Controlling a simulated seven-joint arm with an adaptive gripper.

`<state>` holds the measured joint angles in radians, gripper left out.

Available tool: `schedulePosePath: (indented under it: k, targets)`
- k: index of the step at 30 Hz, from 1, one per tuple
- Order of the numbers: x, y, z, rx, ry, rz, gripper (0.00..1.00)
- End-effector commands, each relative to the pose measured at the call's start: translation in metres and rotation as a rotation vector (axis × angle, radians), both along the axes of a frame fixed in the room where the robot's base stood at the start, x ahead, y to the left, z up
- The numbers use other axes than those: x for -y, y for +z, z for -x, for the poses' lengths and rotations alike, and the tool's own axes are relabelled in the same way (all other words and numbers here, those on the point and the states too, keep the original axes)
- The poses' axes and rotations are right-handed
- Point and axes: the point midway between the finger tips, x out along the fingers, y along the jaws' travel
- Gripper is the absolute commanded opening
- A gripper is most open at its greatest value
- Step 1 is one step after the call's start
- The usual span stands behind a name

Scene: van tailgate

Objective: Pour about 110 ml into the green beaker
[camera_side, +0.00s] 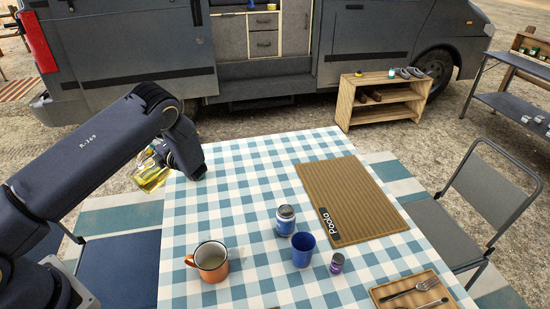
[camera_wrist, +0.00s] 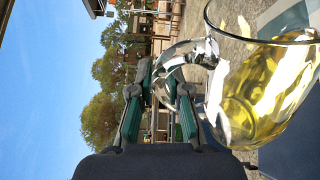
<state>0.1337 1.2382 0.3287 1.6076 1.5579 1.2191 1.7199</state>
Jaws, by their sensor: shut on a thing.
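My gripper (camera_wrist: 163,90) is shut on the handle of a clear glass jug (camera_wrist: 262,95) holding yellow liquid. In the side view the jug (camera_side: 151,172) hangs beyond the left edge of the table and looks tilted; my wrist partly hides it. In the wrist view the scene lies on its side and the jug's rim is cut off at the right edge. I cannot make out a green beaker in either view. I see no liquid falling.
The checked table (camera_side: 240,180) bears an orange mug (camera_side: 210,262), a blue jar (camera_side: 285,220), a blue cup (camera_side: 302,250), a purple jar (camera_side: 337,263), a brown mat (camera_side: 350,197) and a cutlery tray (camera_side: 385,292). The far left tabletop is clear. A low shelf (camera_side: 385,98) stands behind.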

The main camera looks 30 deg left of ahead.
Motion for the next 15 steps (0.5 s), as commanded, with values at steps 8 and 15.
schedulePosePath:
  k: [8, 15]
  targets:
    - [0.0002, 0.0068, -0.0043, -0.033, 0.001, -0.018, 0.0]
    - [0.0014, 0.01, -0.0081, -0.066, 0.001, -0.028, 0.0]
